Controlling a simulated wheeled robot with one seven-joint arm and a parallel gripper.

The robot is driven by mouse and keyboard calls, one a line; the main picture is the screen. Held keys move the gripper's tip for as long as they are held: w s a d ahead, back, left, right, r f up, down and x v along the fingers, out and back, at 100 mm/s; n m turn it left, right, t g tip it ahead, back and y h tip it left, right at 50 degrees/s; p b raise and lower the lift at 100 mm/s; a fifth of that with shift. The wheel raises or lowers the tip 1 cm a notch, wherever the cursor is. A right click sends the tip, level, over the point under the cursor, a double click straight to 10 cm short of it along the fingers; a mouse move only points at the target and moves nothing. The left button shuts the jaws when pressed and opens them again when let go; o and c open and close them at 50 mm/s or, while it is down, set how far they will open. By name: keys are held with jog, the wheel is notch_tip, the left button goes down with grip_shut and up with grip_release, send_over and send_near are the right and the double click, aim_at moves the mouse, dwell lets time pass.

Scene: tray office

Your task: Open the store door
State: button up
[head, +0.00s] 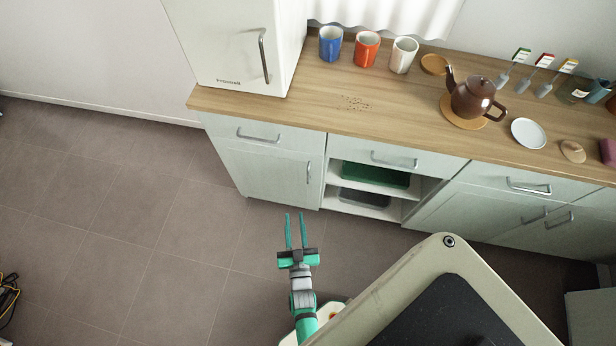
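No door here carries a readable store label, so I cannot tell for certain which one is meant. A pale lower cabinet door (268,175) is shut under the left part of the counter, with a vertical metal handle (308,172) near its right edge. A white upright cabinet (238,45) on the counter also has a shut door with a vertical handle (264,56). My gripper (294,214) is open and empty. Its two teal fingers point toward the counter front. In the picture it is below the lower door's handle, apart from it.
A drawer (260,135) sits above the lower door. Open shelves (378,192) holding a green tray (375,175) are to its right. Mugs (367,48) and a brown teapot (471,98) stand on the wooden counter (310,108).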

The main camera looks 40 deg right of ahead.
jog(key=m+h, duration=0.1)
jog(key=h, duration=0.1)
send_near(308, 174)
jog(key=shift+g, duration=0.4)
jog(key=x, duration=0.8)
jog(key=shift+w+r, duration=0.25)
jog(key=shift+w, duration=0.05)
grip_shut()
jog(key=shift+d, duration=0.1)
dwell(0.5)
